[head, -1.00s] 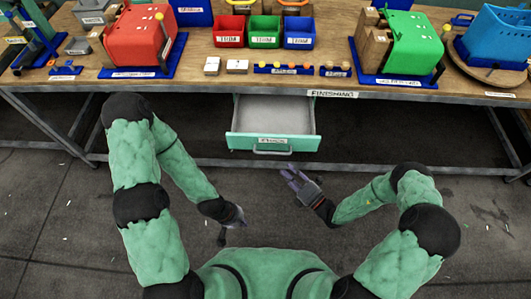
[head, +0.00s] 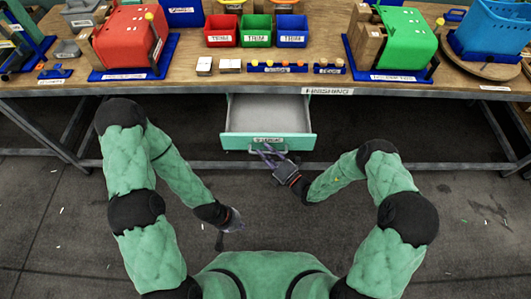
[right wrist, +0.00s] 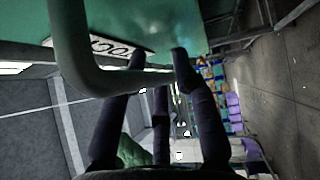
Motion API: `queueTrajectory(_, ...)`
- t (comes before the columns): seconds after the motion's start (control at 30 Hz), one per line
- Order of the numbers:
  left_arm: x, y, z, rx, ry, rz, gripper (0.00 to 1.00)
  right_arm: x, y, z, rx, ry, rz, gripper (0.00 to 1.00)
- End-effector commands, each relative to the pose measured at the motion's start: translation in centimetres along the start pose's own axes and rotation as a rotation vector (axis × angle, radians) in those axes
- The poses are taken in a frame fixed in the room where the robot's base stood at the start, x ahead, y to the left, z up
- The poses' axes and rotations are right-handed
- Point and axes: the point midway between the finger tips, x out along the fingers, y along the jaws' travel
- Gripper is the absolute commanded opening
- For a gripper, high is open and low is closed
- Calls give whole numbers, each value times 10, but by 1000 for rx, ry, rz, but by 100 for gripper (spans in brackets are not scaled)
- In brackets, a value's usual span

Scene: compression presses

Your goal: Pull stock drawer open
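The stock drawer (head: 266,141) is a teal drawer with a grey inside, standing pulled out below the table edge in the head view. Its front carries a white label and a bar handle (right wrist: 75,55), which looms close in the right wrist view. My right gripper (head: 265,152) is at the handle, its dark fingers spread apart. In the right wrist view, the fingers (right wrist: 157,62) overlap the handle bar; I cannot tell whether they touch it. My left gripper (head: 231,224) hangs low over the floor, away from the drawer; its finger opening is unclear.
The wooden table (head: 190,82) holds a red press (head: 125,40), a green press (head: 405,45), small red, green and blue bins, and a blue basket (head: 495,30). A metal crossbar (head: 400,166) runs below the table.

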Motion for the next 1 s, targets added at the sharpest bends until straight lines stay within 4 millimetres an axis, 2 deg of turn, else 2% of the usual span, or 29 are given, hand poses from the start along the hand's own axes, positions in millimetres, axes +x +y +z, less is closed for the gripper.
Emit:
queueTrajectory(0.27,0,0,0,0,0,0,0,1,0,0,0,1,0,30)
queueTrajectory(0.37,0,0,0,0,0,0,0,1,0,0,1,1,0,4)
queueTrajectory(0.4,0,0,0,0,0,0,0,1,0,0,1,1,0,0)
queueTrajectory(0.67,-2,1,0,0,0,0,0,-2,1,-4,2,1,-3,0)
queueTrajectory(0.9,-18,6,1,0,0,0,0,-27,9,-28,5,1,-7,0)
queueTrajectory(1.0,-19,7,1,0,0,0,0,-31,9,-33,2,2,-4,0)
